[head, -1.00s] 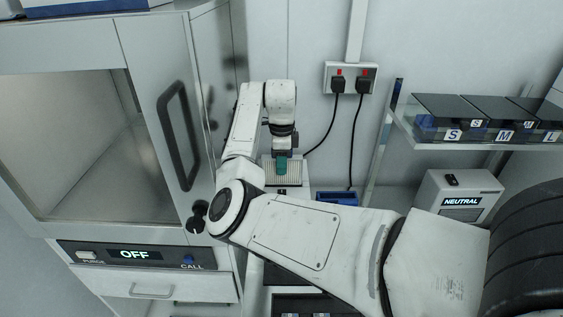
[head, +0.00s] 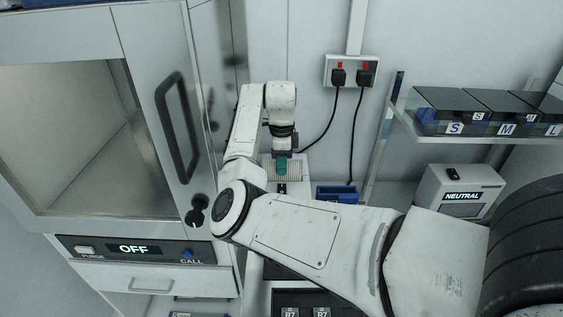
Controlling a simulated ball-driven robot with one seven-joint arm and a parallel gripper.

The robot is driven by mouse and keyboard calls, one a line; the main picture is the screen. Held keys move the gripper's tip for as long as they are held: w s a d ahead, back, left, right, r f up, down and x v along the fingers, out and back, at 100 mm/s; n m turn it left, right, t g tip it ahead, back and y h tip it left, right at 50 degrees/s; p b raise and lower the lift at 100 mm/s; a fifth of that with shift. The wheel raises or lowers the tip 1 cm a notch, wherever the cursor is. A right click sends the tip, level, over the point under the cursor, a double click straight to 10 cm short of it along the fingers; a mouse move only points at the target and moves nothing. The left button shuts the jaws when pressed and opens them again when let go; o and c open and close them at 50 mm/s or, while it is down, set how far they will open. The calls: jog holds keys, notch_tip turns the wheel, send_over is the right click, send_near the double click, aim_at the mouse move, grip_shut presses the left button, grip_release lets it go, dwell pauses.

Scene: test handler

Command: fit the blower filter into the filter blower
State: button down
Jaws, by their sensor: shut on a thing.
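My gripper (head: 283,152) points down near the back wall, beyond my bent forearm. It is shut on a small teal-green piece, which I take for the blower filter (head: 282,167). Below and behind this piece is a pale ribbed surface on a white unit with a black switch, likely the filter blower (head: 296,171). The filter appears in front of or just over the ribs. I cannot tell whether the two touch. The slot for the filter is not clearly seen, and my arm hides part of the bench.
A cabinet with a glass front and black handle (head: 178,135) stands close on the left. Wall sockets (head: 351,71) have two hanging black cables. A blue bin (head: 337,194) sits right of the blower. A shelf (head: 470,136) with dark boxes and a NEUTRAL unit (head: 459,192) are farther right.

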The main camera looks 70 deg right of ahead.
jog(key=shift+f+b, duration=0.7)
jog(key=shift+f, duration=0.85)
jog(key=c, duration=0.8)
grip_release()
notch_tip(320, 180, up, 11)
jog(key=shift+f+b, duration=0.1)
jog(key=shift+b, duration=0.8)
